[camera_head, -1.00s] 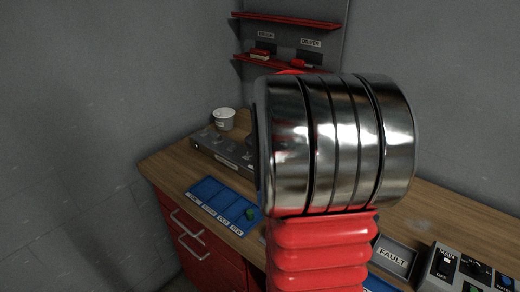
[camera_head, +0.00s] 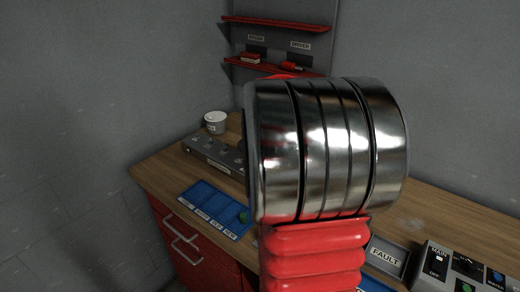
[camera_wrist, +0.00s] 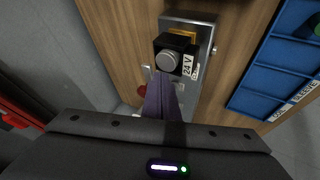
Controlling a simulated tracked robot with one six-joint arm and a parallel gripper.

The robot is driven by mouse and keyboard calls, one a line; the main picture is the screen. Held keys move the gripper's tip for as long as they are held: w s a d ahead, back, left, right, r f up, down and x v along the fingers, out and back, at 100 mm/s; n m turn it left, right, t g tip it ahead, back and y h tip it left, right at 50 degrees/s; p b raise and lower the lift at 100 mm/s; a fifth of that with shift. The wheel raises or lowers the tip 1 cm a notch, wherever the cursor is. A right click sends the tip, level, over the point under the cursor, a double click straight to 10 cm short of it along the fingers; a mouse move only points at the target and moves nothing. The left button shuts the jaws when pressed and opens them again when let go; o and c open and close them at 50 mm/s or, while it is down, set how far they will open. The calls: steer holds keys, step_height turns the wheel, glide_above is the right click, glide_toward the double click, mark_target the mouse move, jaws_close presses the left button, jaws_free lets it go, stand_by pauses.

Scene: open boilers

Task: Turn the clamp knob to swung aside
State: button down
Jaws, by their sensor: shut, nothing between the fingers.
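In the wrist view, a round grey knob (camera_wrist: 167,61) sits on a black block labelled "24 V" (camera_wrist: 187,66). The block is on a grey metal fixture (camera_wrist: 208,32) on the wooden bench. I cannot tell for sure that this is the clamp knob, or how it is turned. My gripper (camera_wrist: 162,84) is shut and empty, its narrow fingers just below the knob in the picture; whether they touch the block is unclear. A red round part (camera_wrist: 143,90) shows left of the fingers, partly hidden. In the head view my arm hides the gripper.
A blue compartment tray (camera_head: 207,203) lies on the bench (camera_head: 150,168), beside a grey fixture (camera_head: 213,152) and a white pot (camera_head: 215,122). It also shows in the wrist view (camera_wrist: 270,75). A FAULT tray (camera_head: 386,257) and switch panel (camera_head: 462,268) stand right. Red shelves (camera_head: 280,22) hang behind.

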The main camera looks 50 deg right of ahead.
steer(key=a, duration=0.3)
steer(key=shift+s+a+r, duration=0.15)
steer(key=shift+s+a, duration=0.1)
steer(key=shift+s, duration=0.15)
steer(key=v, duration=0.9)
steer(key=shift+s+r, duration=0.2)
steer(key=shift+s, duration=0.1)
steer(key=shift+d, duration=0.15)
steer(key=s+a+f+y, duration=0.1)
steer(key=s+a, duration=0.2)
steer(key=a, duration=0.8)
steer(key=s+a+f+y, duration=0.1)
steer(key=s+a, duration=0.3)
steer(key=a, duration=0.7)
steer(key=s+a+f+y, duration=0.2)
steer(key=s+a+y, duration=0.1)
steer(key=a, duration=0.8)
steer(key=shift+s+a+t, duration=0.2)
steer(key=shift+s+t, duration=0.1)
steer(key=shift+s, duration=0.3)
steer(key=c, duration=2.5)
jaws_free()
steer(key=shift+f, duration=0.1)
